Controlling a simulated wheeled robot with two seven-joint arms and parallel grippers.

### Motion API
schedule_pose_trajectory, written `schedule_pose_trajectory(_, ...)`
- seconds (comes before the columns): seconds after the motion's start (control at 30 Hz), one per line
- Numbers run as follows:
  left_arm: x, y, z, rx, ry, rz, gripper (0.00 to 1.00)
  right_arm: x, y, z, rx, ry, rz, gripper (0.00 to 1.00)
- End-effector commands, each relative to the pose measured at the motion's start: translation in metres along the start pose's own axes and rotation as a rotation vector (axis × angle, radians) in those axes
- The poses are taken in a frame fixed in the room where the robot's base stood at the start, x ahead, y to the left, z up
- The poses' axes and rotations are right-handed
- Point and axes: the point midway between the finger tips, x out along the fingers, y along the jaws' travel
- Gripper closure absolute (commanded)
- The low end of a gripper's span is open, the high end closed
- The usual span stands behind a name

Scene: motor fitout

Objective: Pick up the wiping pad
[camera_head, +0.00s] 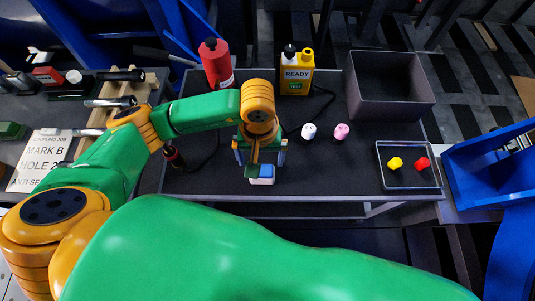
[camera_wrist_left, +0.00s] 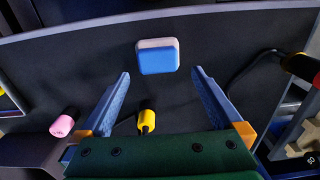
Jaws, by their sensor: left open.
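The wiping pad (camera_head: 262,175) is a small block with a blue layer and a white layer, lying on the dark tabletop close to its front edge. In the left wrist view the pad (camera_wrist_left: 157,58) sits alone, just beyond the fingertips and roughly centred between them. My left gripper (camera_head: 260,158) is over the pad, pointing down, and partly covers it in the head view. Its two blue fingers (camera_wrist_left: 161,75) are spread apart with nothing between the tips. The pad appears apart from both fingers. My right gripper is not in view.
A red bottle (camera_head: 216,65) and a yellow bottle (camera_head: 296,75) stand at the back beside a grey bin (camera_head: 390,105). A white piece (camera_head: 308,131) and a pink piece (camera_head: 341,131) lie right of my gripper. A tray (camera_head: 408,186) is at right, a black-and-red tool (camera_head: 174,157) at left.

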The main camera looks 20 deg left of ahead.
Motion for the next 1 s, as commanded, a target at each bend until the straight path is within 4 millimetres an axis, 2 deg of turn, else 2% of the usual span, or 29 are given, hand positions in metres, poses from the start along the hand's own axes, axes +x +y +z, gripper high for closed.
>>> schedule_pose_trajectory(0.2,0.042,0.004,0.002,-0.002,-0.007,-0.001,0.00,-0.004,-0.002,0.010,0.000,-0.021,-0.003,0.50)
schedule_pose_trajectory(0.3,0.056,0.004,0.001,-0.002,-0.005,0.001,0.00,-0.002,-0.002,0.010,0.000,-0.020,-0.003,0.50)
schedule_pose_trajectory(0.53,0.059,0.005,0.001,-0.001,-0.003,0.003,0.00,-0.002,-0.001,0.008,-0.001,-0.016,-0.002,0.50)
schedule_pose_trajectory(0.57,0.059,0.005,0.001,-0.001,-0.003,0.003,0.05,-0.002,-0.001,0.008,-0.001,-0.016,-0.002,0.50)
schedule_pose_trajectory(0.8,0.059,0.005,0.001,-0.001,-0.003,0.003,0.70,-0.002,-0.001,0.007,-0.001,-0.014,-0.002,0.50)
schedule_pose_trajectory(0.83,0.059,0.005,0.001,-0.001,-0.003,0.003,0.73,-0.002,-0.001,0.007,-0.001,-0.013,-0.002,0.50)
schedule_pose_trajectory(1.0,0.058,0.005,0.001,-0.001,-0.003,0.003,0.73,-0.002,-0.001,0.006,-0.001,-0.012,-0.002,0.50)
